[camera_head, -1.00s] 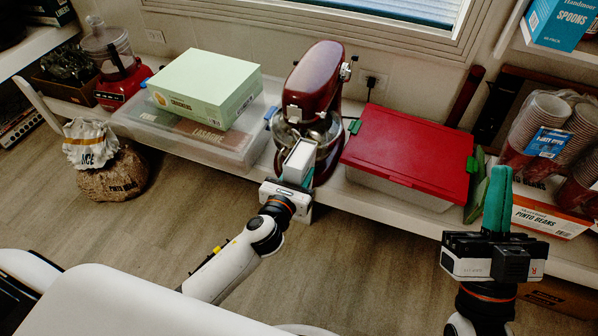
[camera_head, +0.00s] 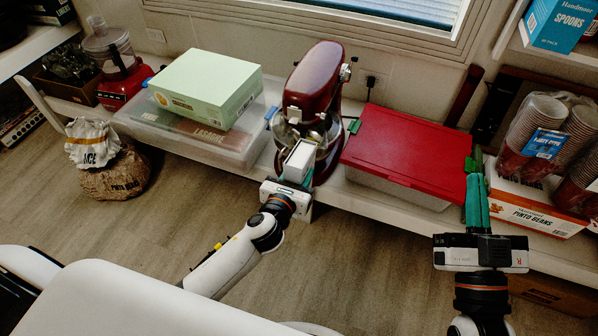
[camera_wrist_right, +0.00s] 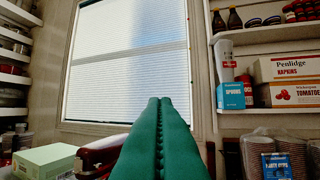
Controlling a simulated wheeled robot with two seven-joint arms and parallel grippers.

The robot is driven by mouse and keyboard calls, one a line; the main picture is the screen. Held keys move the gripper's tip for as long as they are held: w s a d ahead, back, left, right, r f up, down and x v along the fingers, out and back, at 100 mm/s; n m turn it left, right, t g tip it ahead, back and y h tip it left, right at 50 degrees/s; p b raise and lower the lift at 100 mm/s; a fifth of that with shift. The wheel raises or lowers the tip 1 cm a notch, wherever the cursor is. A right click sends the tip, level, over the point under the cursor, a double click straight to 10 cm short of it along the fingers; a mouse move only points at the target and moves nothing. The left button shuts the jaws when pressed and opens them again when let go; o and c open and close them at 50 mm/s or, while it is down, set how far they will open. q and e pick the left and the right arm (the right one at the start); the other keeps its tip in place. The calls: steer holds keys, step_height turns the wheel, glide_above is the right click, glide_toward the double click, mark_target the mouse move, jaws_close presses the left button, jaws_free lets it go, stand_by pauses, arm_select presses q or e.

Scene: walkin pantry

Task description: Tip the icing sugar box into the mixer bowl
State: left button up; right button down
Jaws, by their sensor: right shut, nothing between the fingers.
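The red stand mixer (camera_head: 312,80) stands on the low shelf below the window. Its metal mixer bowl (camera_head: 318,128) is partly hidden by the mixer head and by a small white box, which looks like the icing sugar box (camera_head: 299,158). My left gripper (camera_head: 293,180) is shut on this box and holds it at the near side of the bowl. I cannot tell whether the box touches the bowl or how far it is tilted. My right gripper (camera_head: 477,170) is shut and empty, right of the red-lidded bin. Its green fingers (camera_wrist_right: 160,140) lie together in the wrist view.
The red-lidded bin (camera_head: 407,150) stands right of the mixer. A pale green box (camera_head: 207,85) lies on a clear bin (camera_head: 250,148) to the left. Cups (camera_head: 545,125) and a pinto beans box (camera_head: 525,207) are at the right. A sack (camera_head: 113,175) stands on the open floor.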

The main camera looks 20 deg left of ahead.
steer(key=shift+s+d+f+g+h+p, duration=0.95)
steer(key=shift+f+g, duration=1.75)
steer(key=shift+f, duration=0.9)
steer(key=shift+s+d+f+g+h+p, duration=0.7)
steer(key=shift+f+g+h+p, duration=0.35)
steer(key=shift+f+g, duration=2.1)
arm_select(q)
steer(key=g+p, duration=0.1)
steer(key=p, duration=0.1)
steer(key=g+p, duration=0.2)
steer(key=p, duration=0.1)
steer(key=shift+w+a+r+p, duration=0.25)
steer(key=shift+a+p, duration=0.05)
arm_select(e)
steer(key=s+d+f+g+h, duration=0.1)
steer(key=s+d+f+g, duration=0.2)
steer(key=s+f+g, duration=0.3)
steer(key=s, duration=0.3)
steer(key=shift+s+d+m+h, duration=0.15)
steer(key=shift+s+m+h, duration=0.15)
steer(key=shift+s+m, duration=0.1)
steer(key=shift+f+g, duration=0.25)
